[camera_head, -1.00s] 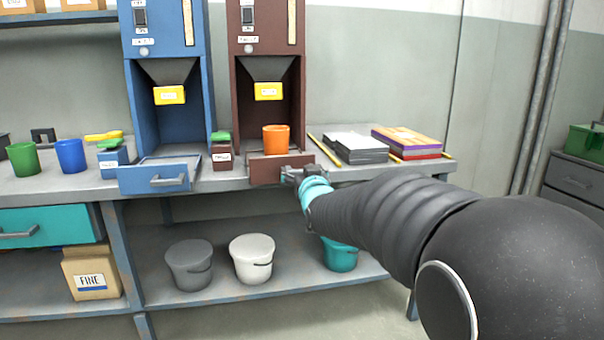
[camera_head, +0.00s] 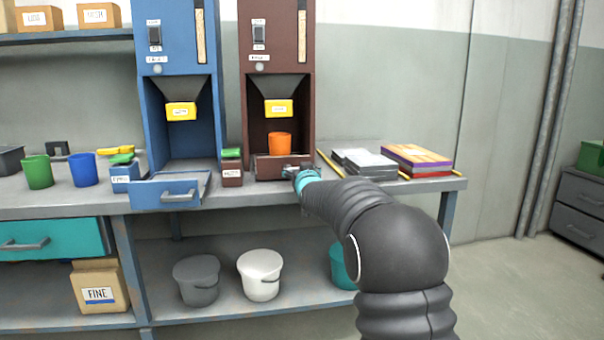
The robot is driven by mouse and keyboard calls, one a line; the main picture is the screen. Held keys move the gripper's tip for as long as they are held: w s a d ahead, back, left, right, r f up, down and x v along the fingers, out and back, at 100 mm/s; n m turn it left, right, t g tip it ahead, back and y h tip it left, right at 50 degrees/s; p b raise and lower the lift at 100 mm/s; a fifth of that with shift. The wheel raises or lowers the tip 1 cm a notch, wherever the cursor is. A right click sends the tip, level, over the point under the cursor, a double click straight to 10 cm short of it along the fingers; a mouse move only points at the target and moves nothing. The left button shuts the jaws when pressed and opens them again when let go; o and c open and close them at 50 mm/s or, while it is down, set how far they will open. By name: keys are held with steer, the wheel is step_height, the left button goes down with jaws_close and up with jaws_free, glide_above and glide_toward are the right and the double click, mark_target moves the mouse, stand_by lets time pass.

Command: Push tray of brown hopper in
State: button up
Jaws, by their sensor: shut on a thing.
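The brown hopper (camera_head: 276,70) stands on the bench, right of the blue hopper. Its tray (camera_head: 268,168) sits low in the bay, with its front close to the hopper's face. An orange cup (camera_head: 279,144) stands upright on the tray, under the yellow-tipped funnel (camera_head: 279,108). My gripper (camera_head: 289,172) is at the right part of the tray front, shut on the tray's handle. The handle is mostly hidden by the fingers.
The blue hopper's tray (camera_head: 170,190) sticks out to the left. A small brown box with a green top (camera_head: 231,168) stands between the trays. Books (camera_head: 416,160) and a grey stack (camera_head: 364,163) lie to the right.

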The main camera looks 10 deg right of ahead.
steer(key=shift+w, duration=0.45)
steer(key=o, duration=1.6)
steer(key=shift+o, duration=0.2)
steer(key=shift+s, duration=0.15)
steer(key=s, duration=1.1)
steer(key=shift+s, duration=0.4)
